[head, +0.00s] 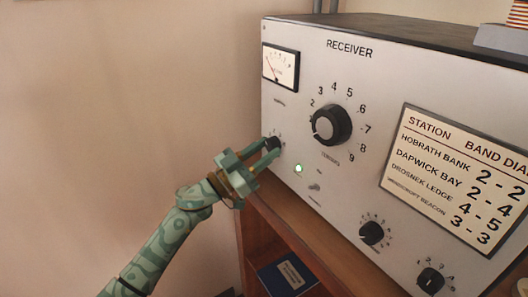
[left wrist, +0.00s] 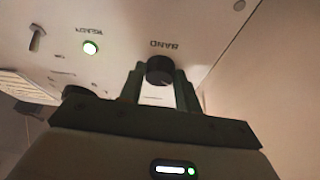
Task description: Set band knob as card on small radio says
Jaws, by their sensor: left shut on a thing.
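The grey receiver (head: 390,80) stands at the right of the head view. Its small black band knob (head: 273,143) is at the lower left of its front. In the left wrist view the band knob (left wrist: 160,70) shows beside an upside-down BAND label. My left gripper (head: 262,157) is shut on the band knob, with a finger on each side of it. The knob's pointer and setting cannot be read. A station card (head: 455,178) on the receiver lists stations with band and dial numbers. No small radio is clearly in view. My right gripper is not in view.
A large dial knob (head: 331,125), a lit green lamp (head: 298,168) and a toggle switch (head: 314,187) are right of the gripper. Two smaller knobs (head: 371,233) (head: 430,279) sit lower. A wooden shelf (head: 285,222) supports the receiver. Space at left is clear before the wall.

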